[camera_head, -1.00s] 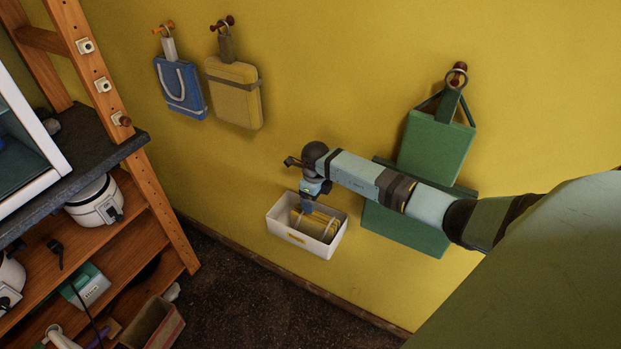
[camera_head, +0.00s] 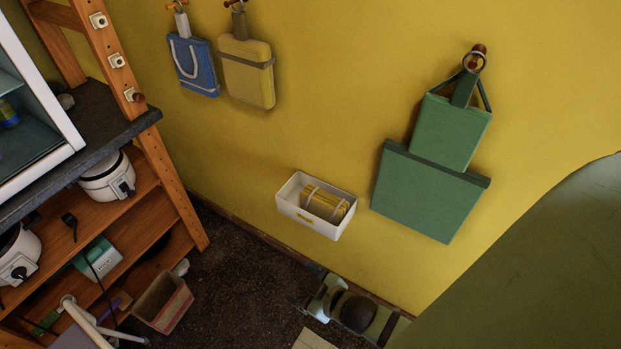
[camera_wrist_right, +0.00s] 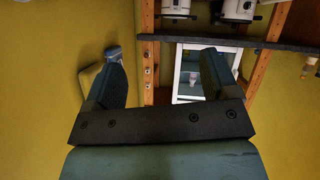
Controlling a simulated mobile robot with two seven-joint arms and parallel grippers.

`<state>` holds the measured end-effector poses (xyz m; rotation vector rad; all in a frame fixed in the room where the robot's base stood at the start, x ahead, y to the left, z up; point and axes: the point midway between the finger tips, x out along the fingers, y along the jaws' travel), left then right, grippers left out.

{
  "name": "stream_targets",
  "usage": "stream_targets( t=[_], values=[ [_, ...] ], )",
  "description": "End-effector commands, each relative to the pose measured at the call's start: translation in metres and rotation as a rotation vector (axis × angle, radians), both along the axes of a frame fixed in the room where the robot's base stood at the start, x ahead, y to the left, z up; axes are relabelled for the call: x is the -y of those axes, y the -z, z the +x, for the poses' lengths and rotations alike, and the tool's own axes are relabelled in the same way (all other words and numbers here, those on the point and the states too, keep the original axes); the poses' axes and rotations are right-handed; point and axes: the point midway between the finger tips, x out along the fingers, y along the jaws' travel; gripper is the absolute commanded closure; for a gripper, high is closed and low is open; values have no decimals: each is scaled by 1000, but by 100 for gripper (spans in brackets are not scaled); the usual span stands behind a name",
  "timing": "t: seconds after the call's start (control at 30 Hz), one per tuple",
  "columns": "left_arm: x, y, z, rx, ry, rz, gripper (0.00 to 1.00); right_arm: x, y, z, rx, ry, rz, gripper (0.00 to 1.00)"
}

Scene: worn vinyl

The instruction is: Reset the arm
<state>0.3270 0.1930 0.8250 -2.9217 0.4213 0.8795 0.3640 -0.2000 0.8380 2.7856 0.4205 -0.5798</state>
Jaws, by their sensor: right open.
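My right gripper (camera_head: 312,298) is low in the head view, below the white wall bin, with part of my right arm behind it at the bottom edge. In the right wrist view my right gripper (camera_wrist_right: 163,78) shows two dark fingers spread apart with nothing between them. The white bin (camera_head: 326,225) is on the yellow wall and holds a yellow bundle with pale bands (camera_head: 326,203). The gripper is apart from the bin. My left gripper is not in view.
A wooden shelf rack (camera_head: 172,195) with appliances stands at the left. Blue (camera_head: 194,68) and yellow (camera_head: 247,75) bags and a green hanging piece (camera_head: 447,130) are on the wall, beside a larger green panel (camera_head: 425,195). A cardboard box (camera_head: 163,302) is on the floor.

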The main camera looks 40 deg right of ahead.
Motion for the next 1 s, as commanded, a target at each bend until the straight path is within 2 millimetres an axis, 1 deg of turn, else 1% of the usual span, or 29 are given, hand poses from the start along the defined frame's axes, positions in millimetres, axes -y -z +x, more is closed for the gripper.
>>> stream_targets(
  t=[0.03, 0.1, 0.17, 0.23, 0.47, 0.57, 0.67, 0.8, 0.83, 0.9, 1.0],
  values=[
    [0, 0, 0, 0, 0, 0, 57, -2, 5, -14, -71, 32, 60, 19],
    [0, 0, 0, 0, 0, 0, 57, -5, 9, -28, -144, 60, 121, 19],
    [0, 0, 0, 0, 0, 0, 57, -7, 11, -34, -181, 73, 151, 19],
    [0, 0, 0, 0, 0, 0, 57, -7, 12, -37, -198, 78, 167, 19],
    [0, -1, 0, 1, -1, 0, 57, -7, 12, -37, -198, 78, 166, 19],
    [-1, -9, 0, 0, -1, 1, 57, -7, 4, -37, -198, 77, 165, 19],
    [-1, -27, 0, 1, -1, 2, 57, -6, -15, -37, -196, 79, 163, 19],
    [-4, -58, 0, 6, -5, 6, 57, -5, -44, -37, -193, 84, 162, 19],
    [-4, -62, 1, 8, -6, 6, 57, -4, -48, -37, -193, 83, 161, 19],
    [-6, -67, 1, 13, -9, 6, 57, -4, -50, -37, -191, 85, 161, 19],
    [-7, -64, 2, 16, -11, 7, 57, -3, -47, -37, -190, 86, 161, 19]
  ],
)
